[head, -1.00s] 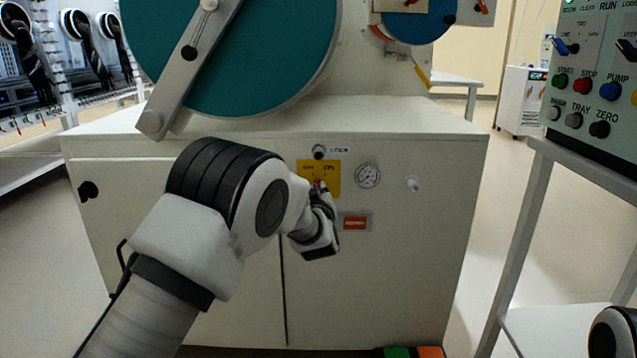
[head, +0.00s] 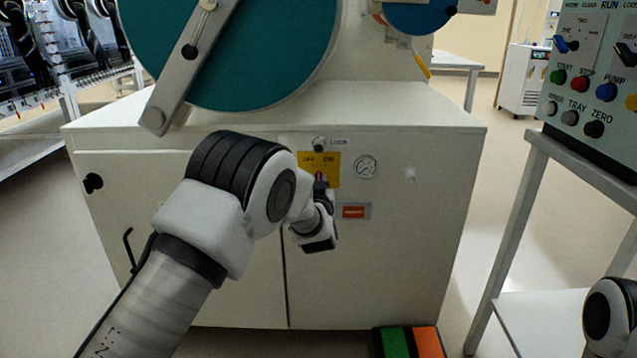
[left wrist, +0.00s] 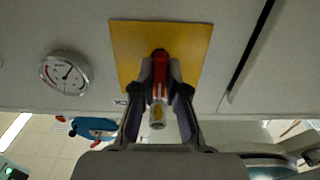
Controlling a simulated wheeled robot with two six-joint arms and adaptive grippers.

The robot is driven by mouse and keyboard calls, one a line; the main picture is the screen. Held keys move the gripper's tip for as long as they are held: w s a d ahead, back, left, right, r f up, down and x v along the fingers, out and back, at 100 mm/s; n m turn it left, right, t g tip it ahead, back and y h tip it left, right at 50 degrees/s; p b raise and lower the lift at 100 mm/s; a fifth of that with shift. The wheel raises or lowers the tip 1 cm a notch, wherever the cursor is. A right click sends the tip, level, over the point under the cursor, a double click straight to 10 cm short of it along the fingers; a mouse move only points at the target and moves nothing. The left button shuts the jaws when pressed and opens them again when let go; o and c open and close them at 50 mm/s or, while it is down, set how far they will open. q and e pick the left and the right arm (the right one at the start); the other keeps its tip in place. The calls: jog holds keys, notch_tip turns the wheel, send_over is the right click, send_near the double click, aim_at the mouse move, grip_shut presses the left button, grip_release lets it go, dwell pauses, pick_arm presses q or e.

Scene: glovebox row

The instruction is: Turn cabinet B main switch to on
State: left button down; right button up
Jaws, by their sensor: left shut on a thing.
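The main switch is a red handle (left wrist: 161,70) with a dark end, on a yellow plate (left wrist: 125,50) in the left wrist view. In the head view, the yellow plate (head: 334,181) is on the front of a white cabinet (head: 400,255), with OFF printed left and ON right. My left gripper (left wrist: 161,92) is shut on the red handle, one finger on each side. In the wrist view the handle looks roughly in line with the fingers. My left wrist partly hides the switch in the head view, so its exact setting is unclear. My right gripper is out of view.
A pressure gauge (head: 366,167) and an orange-red indicator (head: 353,212) sit close beside the switch. A black knob (head: 318,144) is above it. A large teal disc (head: 240,50) stands on top. A button panel (head: 590,90) on a grey stand is at the right.

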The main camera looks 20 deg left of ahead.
pick_arm(q)
jog(key=c, duration=1.2)
grip_release()
jog(key=v, duration=0.7)
jog(key=shift+s, duration=0.3)
